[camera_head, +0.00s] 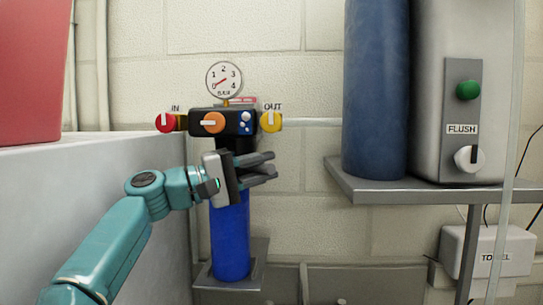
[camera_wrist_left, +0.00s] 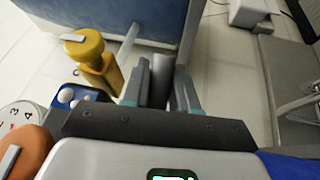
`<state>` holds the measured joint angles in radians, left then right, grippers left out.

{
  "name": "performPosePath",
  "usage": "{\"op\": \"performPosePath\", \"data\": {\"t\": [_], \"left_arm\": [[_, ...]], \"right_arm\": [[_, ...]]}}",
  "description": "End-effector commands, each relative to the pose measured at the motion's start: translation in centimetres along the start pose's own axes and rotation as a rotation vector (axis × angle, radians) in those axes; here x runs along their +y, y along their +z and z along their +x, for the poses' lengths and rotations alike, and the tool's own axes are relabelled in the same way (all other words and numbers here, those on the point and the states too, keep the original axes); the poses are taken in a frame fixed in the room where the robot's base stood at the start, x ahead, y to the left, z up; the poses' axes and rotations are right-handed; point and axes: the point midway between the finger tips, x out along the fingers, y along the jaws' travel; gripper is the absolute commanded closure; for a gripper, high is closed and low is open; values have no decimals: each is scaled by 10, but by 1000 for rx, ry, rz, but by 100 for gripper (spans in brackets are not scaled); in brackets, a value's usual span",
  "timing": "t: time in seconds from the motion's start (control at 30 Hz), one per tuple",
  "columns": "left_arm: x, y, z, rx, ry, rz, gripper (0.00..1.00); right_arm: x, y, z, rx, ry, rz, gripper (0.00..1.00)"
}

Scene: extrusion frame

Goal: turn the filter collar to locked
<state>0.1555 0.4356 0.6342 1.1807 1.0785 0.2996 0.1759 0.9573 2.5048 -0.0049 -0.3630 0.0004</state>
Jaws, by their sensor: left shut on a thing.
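The filter has a black head (camera_head: 238,123) on the wall and a blue bowl (camera_head: 230,240) hanging upright under it. A dark collar (camera_head: 241,145) shows between head and bowl, partly hidden behind my gripper. My left gripper (camera_head: 264,168) is level with the collar, its fingers pointing right. In the left wrist view, the fingers (camera_wrist_left: 160,90) are closed about a grey upright piece (camera_wrist_left: 160,68); it seems to be a lug of the collar, mostly hidden. I cannot read the collar's setting. My right gripper is in neither view.
A red IN valve (camera_head: 165,122), an orange knob (camera_head: 213,123), a yellow OUT valve (camera_head: 271,121) and a gauge (camera_head: 224,80) sit close above my gripper. A shelf (camera_head: 430,190) with a blue cylinder (camera_head: 375,90) stands right.

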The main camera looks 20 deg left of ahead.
Motion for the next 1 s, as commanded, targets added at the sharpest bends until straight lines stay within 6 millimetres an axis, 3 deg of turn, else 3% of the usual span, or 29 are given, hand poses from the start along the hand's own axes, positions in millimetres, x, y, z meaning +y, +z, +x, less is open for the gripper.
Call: {"op": "performPosePath", "data": {"t": [0.03,0.3,0.93,0.97,1.0], "left_arm": [[4,-2,-2,-24,-3,-8,100],[3,2,-12,-141,7,-28,100],[1,3,-15,-184,9,-34,100],[1,3,-15,-184,9,-35,63],[1,3,-15,-184,9,-35,52]], "right_arm": [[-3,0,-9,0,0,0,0],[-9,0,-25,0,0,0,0],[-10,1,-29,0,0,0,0],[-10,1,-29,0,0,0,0],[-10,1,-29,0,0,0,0]]}}
